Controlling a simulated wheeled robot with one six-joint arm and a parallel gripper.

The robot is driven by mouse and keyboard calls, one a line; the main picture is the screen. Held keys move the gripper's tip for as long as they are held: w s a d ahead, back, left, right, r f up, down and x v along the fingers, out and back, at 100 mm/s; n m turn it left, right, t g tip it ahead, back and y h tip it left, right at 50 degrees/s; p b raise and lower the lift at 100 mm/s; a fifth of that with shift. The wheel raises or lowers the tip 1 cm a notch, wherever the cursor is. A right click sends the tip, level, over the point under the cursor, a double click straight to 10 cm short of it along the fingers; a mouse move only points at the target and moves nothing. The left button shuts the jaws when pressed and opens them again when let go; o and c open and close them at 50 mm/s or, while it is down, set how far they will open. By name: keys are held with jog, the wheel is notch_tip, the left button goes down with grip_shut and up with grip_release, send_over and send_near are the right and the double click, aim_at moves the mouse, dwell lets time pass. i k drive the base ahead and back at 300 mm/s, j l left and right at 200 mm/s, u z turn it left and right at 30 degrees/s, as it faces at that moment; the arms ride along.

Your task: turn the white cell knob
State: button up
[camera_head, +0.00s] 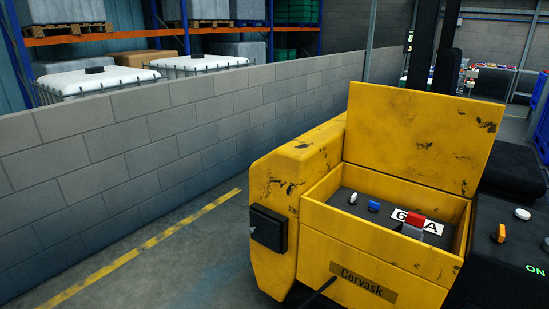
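A small white knob (353,198) stands on the dark panel (340,204) inside an open yellow box (370,237), at the panel's left end. Beside it on the right is a blue knob (374,206). Another white knob (522,214) is on the black surface (490,205) at the far right, above an orange knob (499,233) and a green "ON" mark. I cannot tell from labels which white knob is the cell knob. My gripper is not in view.
A grey block wall (150,150) runs along the left. The floor between wall and yellow machine is clear.

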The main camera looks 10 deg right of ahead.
aim_at(352, 201)
jog(key=i+z, duration=0.3)
jog(key=i, duration=0.25)
jog(key=i+z, duration=0.3)
jog(key=i, duration=0.25)
